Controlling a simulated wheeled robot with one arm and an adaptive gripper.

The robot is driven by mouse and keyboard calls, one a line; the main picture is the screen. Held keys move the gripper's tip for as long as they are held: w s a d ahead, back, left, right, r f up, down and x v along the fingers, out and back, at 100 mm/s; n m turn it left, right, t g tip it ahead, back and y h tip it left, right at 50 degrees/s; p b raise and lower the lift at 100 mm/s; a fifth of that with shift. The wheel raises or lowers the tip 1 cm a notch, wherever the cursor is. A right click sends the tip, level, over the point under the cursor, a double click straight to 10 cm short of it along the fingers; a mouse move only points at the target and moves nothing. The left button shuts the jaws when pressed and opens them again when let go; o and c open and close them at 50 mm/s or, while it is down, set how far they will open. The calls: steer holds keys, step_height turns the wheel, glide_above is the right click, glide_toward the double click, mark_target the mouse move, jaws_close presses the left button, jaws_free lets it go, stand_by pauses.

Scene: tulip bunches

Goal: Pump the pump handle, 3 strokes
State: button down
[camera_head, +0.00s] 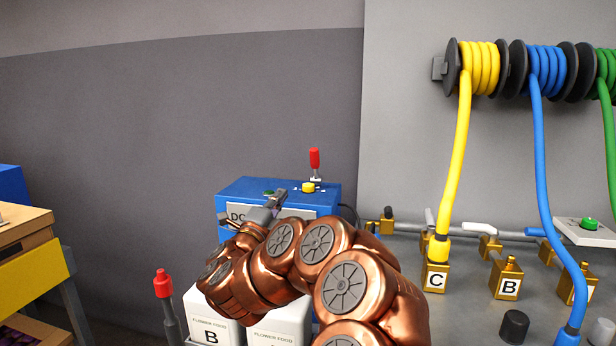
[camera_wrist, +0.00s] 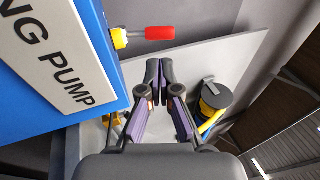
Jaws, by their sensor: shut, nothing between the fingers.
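The blue dosing pump box (camera_head: 330,193) stands against the back wall, its label partly hidden by my arm. A red-gripped lever (camera_head: 314,159) stands upright on top of it, beside a yellow knob (camera_head: 308,187). The wrist view also shows the red grip (camera_wrist: 160,33), above my fingertips and apart from them. Another upright lever with a red knob (camera_head: 163,283) stands at the lower left; I cannot tell which is the pump handle. My gripper (camera_head: 280,194) is at the front of the box. The wrist view shows its fingers (camera_wrist: 160,72) shut and empty.
Two white flower food boxes (camera_head: 205,319) stand below my arm. At the right are brass valve blocks (camera_head: 436,276) with hoses coming down from reels (camera_head: 475,68). A wooden and yellow cabinet (camera_head: 35,264) stands at the far left.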

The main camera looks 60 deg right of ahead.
mark_target(311, 162)
steer(key=shift+s+d+f+m+g, duration=0.2)
steer(key=shift+s+d+m+g, duration=0.15)
steer(key=shift+s+g, duration=0.25)
steer(key=x, duration=1.4)
steer(key=shift+w+a+r, duration=0.15)
steer(key=shift+r, duration=0.05)
steer(key=shift+r+p, duration=0.1)
steer(key=shift+p, duration=0.2)
